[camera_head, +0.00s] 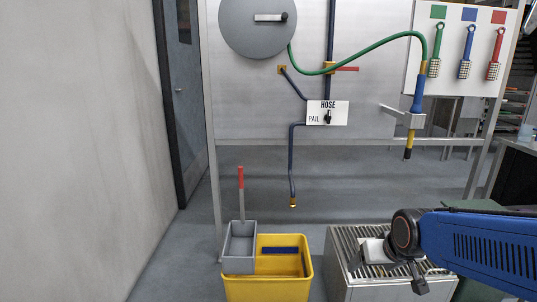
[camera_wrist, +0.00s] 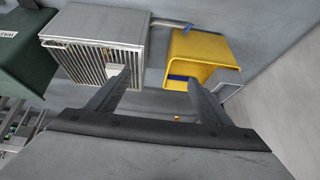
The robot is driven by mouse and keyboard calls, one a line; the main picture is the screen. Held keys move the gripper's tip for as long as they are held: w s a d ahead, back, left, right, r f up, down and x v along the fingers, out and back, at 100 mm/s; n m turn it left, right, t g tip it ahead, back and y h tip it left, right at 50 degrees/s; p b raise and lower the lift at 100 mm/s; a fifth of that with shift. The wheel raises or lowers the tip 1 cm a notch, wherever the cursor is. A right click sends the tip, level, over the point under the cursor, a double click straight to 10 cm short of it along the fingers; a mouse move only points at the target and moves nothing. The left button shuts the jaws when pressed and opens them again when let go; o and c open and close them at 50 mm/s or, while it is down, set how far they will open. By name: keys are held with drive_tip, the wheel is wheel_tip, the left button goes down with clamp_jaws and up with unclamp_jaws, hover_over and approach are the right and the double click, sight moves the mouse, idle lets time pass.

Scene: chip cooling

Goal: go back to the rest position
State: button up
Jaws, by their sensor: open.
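My gripper (camera_wrist: 158,81) is open in the wrist view, with its two dark fingers spread wide and nothing between them. In the head view my gripper (camera_head: 388,268) shows at the end of my blue arm, at the lower right, in front of and above a slatted metal grate box (camera_head: 347,238). The same grate box shows in the wrist view (camera_wrist: 83,61), beyond the left finger. A small pale block (camera_head: 376,251) is on the grate, partly hidden by my gripper; I cannot tell whether they touch.
A yellow pail (camera_head: 236,290) with a grey tray (camera_head: 240,262) stands left of the grate. A panel behind holds a grey reel (camera_head: 245,28), a green hose (camera_head: 385,45), pipes and a HOSE/PAIL valve plate (camera_head: 340,107). Three coloured brushes hang at right. A wall (camera_head: 70,150) bounds the left.

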drive_tip(key=s+r, duration=0.2)
drive_tip(key=s, duration=0.6)
drive_tip(key=s+d+r+g, duration=0.1)
drive_tip(key=s, duration=0.7)
drive_tip(key=shift+s+d+r+g, duration=0.25)
drive_tip(key=shift+s+r+g, duration=0.05)
drive_tip(key=shift+s+r, duration=0.1)
